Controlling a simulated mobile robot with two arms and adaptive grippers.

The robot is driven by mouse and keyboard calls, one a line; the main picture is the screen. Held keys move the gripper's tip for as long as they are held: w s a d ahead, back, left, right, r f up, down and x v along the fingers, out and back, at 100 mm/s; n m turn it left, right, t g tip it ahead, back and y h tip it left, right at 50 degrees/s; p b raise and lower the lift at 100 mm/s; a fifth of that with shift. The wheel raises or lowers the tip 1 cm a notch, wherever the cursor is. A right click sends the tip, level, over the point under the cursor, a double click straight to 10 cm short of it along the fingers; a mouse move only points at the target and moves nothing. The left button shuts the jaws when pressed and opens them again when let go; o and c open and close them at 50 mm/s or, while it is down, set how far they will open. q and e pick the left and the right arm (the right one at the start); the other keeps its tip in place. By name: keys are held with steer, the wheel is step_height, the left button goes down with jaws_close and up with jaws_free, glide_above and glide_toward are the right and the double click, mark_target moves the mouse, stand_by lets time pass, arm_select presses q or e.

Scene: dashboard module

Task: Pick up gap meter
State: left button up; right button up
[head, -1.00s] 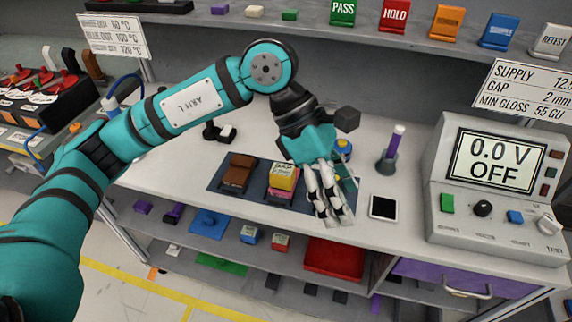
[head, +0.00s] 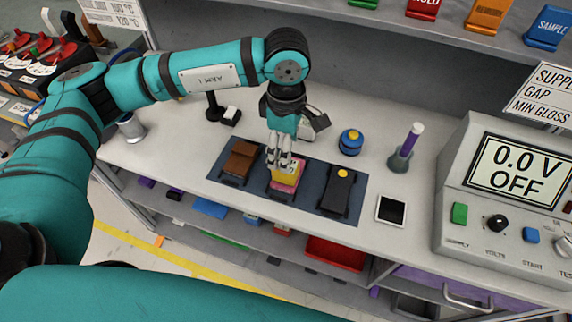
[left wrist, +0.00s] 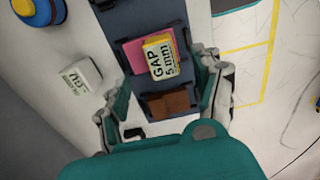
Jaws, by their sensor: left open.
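The gap meter, a small yellow box with a white face reading "GAP 5 mm", shows in the left wrist view (left wrist: 160,58). It rests on a pink block (left wrist: 137,54) in the middle holder of a dark mat. In the head view the meter (head: 290,175) is partly hidden by my fingers, with the pink block (head: 282,190) under it. My left gripper (head: 279,163) points down right over the meter. In the left wrist view its open fingers (left wrist: 155,88) are spread on either side; I cannot tell whether they touch it. My right gripper is not in view.
A brown block (head: 242,160) and a black part with a yellow top (head: 341,188) flank the pink block on the mat. A white meter marked "GU" (left wrist: 80,77), a blue jar (head: 351,143), a purple-topped stand (head: 405,147) and the supply unit (head: 515,190) stand nearby.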

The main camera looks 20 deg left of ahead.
arm_select(q)
steer(key=shift+s+f, duration=0.2)
steer(key=shift+f, duration=0.3)
steer(key=shift+f+p, duration=0.3)
steer(key=shift+p, duration=0.1)
step_height(320, 180, down, 4)
steer(key=shift+w+r+p, duration=0.1)
steer(key=shift+p, duration=0.8)
steer(key=shift+f, duration=0.4)
steer(key=c, duration=1.3)
steer(key=shift+c, duration=0.2)
steer(key=shift+r, duration=0.2)
